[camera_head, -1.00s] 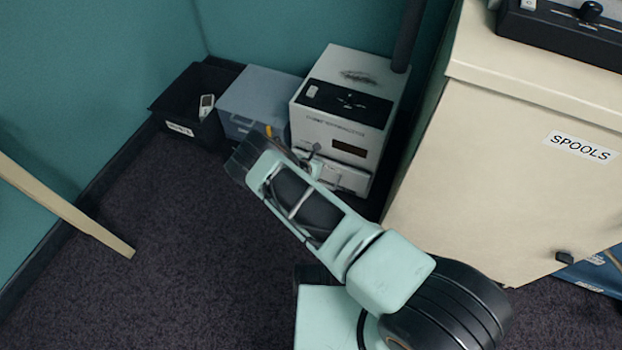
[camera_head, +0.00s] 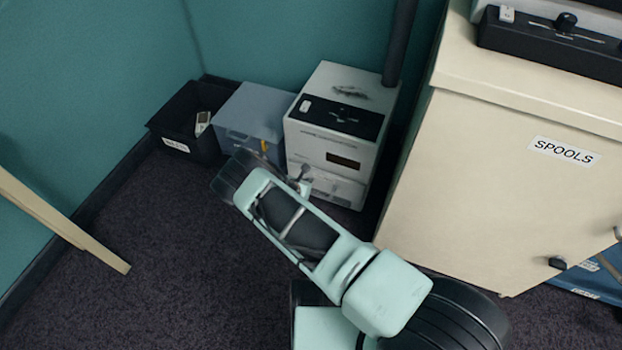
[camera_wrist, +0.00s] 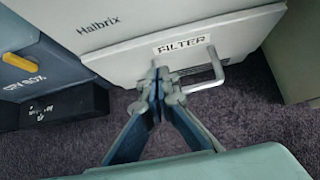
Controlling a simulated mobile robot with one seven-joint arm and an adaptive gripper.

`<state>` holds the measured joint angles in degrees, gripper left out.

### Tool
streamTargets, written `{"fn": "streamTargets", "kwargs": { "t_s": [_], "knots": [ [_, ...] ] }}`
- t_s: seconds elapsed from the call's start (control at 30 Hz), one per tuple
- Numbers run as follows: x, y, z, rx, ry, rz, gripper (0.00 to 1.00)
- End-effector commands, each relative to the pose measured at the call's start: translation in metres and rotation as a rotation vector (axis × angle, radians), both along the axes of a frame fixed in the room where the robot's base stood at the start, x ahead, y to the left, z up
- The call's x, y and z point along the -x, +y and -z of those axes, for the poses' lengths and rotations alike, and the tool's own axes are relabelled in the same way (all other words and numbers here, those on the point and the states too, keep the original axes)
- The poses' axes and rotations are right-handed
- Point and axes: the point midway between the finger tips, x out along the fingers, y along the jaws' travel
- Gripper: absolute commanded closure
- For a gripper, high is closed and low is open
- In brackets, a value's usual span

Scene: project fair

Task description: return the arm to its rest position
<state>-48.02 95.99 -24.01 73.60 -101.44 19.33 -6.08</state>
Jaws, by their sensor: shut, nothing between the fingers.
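My arm (camera_head: 298,225) reaches from the lower right toward the left in the head view, over the dark carpet and in front of the white machine (camera_head: 315,150). Its fingertips cannot be made out clearly there. In the wrist view my gripper (camera_wrist: 158,82) is shut, its blue-grey fingers meeting with nothing between them. The fingertips appear in front of the white machine's lower front, near the left end of a metal handle (camera_wrist: 218,68) under a FILTER label (camera_wrist: 184,44). I cannot tell whether they touch it.
A blue-grey box (camera_head: 252,115) and a black bin (camera_head: 175,117) stand left of the machine by the teal wall. A cream SPOOLS cabinet (camera_head: 490,190) stands at right. A wooden leg (camera_head: 70,228) juts in at left. Carpet (camera_head: 170,260) between is clear.

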Motion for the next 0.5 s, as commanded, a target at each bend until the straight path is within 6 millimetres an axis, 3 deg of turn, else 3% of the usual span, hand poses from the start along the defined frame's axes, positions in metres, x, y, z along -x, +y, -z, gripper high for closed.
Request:
{"fn": "streamTargets", "kwargs": {
  "t_s": [0.03,0.2,0.5],
  "knots": [
    [0.006,0.004,-0.018,0.000,-0.001,-0.002,1.00],
    [0.030,0.013,-0.042,-0.001,-0.001,-0.001,1.00],
    [0.053,0.021,-0.063,-0.001,-0.003,-0.001,1.00]
  ]
}}
